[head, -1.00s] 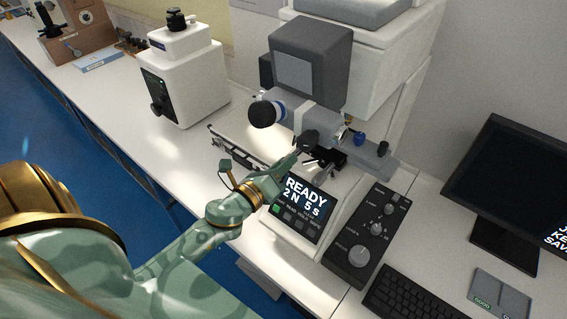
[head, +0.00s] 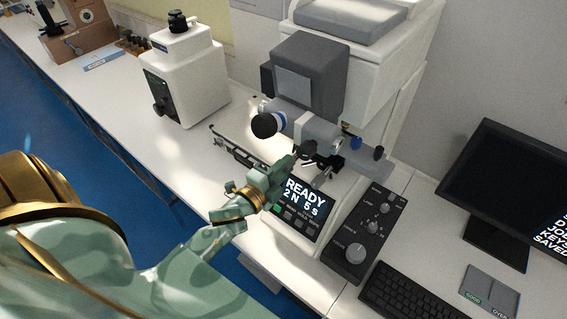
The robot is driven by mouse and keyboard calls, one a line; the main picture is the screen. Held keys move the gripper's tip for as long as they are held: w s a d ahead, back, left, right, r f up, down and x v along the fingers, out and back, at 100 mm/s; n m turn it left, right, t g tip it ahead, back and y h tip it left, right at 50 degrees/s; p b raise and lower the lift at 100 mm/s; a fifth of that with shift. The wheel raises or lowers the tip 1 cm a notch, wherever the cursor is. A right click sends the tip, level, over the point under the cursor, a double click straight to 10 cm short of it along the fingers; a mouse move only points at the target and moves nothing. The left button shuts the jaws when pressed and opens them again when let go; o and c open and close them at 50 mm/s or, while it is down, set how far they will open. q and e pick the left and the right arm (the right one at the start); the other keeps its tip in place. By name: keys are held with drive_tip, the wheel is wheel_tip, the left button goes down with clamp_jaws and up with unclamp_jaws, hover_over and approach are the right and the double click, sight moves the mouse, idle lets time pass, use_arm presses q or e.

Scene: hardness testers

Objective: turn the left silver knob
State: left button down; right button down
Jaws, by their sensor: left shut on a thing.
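The hardness tester (head: 308,72) stands in the middle of the head view, with a grey head and a black eyepiece (head: 264,125). My left gripper (head: 292,163) is at the front of its stage, below the eyepiece and just behind the READY screen (head: 303,198). It is shut on a small part there. The fingers hide most of that part, which appears to be the left silver knob. My right gripper is out of view.
A black control box (head: 366,236) with several silver knobs, a keyboard (head: 412,296) and a monitor (head: 515,190) stand to the right. A white tester (head: 185,80) stands at the back left.

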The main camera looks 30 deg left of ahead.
use_arm(q)
drive_tip(key=shift+f+n+p, duration=0.15)
drive_tip(key=shift+n+p, duration=3.95)
drive_tip(key=shift+n, duration=3.7)
drive_tip(key=c, duration=1.2)
unclamp_jaws()
drive_tip(key=shift+c, duration=0.2)
drive_tip(key=shift+s, duration=0.1)
drive_tip(key=s+a+b, duration=0.1)
drive_tip(key=s, duration=1.5)
drive_tip(key=shift+a+b, duration=0.15)
drive_tip(key=shift+b, duration=0.25)
